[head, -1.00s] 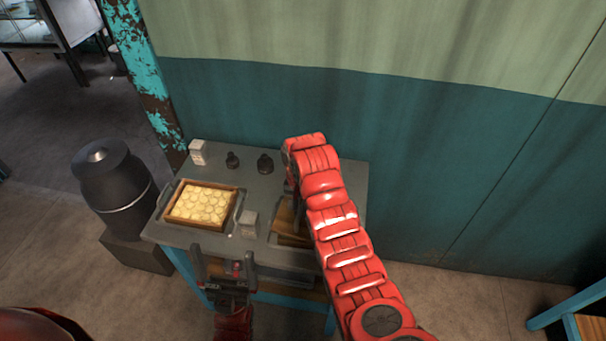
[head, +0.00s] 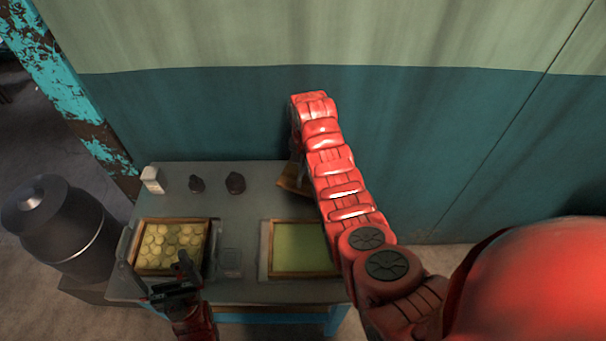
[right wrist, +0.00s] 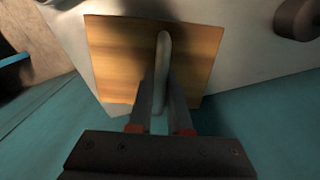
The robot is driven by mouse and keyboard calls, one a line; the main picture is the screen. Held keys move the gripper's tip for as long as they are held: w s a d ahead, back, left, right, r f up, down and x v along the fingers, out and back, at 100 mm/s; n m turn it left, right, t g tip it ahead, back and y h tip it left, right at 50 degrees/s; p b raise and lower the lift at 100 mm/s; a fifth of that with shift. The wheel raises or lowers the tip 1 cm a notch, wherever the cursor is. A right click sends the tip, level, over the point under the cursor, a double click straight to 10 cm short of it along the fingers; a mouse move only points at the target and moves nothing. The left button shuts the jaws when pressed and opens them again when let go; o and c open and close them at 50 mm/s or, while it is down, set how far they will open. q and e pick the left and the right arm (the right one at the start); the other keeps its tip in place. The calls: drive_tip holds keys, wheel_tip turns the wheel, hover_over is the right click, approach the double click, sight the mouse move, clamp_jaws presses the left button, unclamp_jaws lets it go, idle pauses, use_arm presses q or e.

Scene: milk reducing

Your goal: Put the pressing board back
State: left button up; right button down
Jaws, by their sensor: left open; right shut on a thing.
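The pressing board is a flat wooden board with a pale upright handle. In the right wrist view, the board (right wrist: 120,60) spreads below my right gripper (right wrist: 160,85), which is shut on its handle. In the head view, the board (head: 292,184) shows at the back of the table, partly hidden by my right arm. A wood-framed tray with a plain green surface (head: 298,247) sits in front of it, uncovered. My left gripper (head: 158,276) is open and empty near the front of the left tray.
The left wooden tray (head: 172,245) holds several round yellow pieces. A white block (head: 152,180) and two dark weights (head: 196,184) (head: 235,183) stand along the back of the grey table. A faint square shape (head: 230,262) lies between the trays. A dark canister (head: 55,225) stands at left.

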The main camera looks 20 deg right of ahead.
drive_tip(key=shift+f, duration=0.6)
wheel_tip(320, 180, down, 2)
drive_tip(key=shift+f+p, duration=0.2)
drive_tip(key=shift+p, duration=0.35)
drive_tip(key=shift+w+f, duration=0.1)
drive_tip(key=shift+f, duration=0.1)
drive_tip(key=shift+f, duration=0.1)
drive_tip(key=c, duration=0.8)
unclamp_jaws()
drive_tip(key=shift+c, duration=0.2)
